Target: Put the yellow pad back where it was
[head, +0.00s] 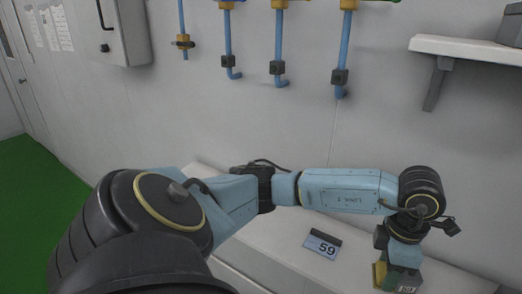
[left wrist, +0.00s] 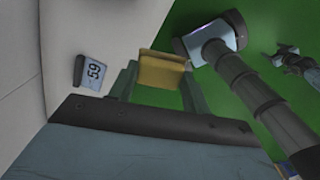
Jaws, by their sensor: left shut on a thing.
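The yellow pad (left wrist: 162,72) is a small flat block between the two fingers of my left gripper (left wrist: 160,82) in the left wrist view. The gripper is shut on it. In the head view my left arm reaches across to the lower right, and the left gripper (head: 398,276) points down over the white bench. A yellow edge of the pad (head: 379,274) shows at its left side. Whether the pad touches the bench cannot be told. My right gripper is not clearly seen in either view.
A light blue card marked 59 (head: 321,246) with a dark strip lies on the white bench (head: 285,233), left of the gripper. It also shows in the left wrist view (left wrist: 93,72). Blue pipes (head: 279,45) and a shelf (head: 465,48) are on the wall. The floor is green.

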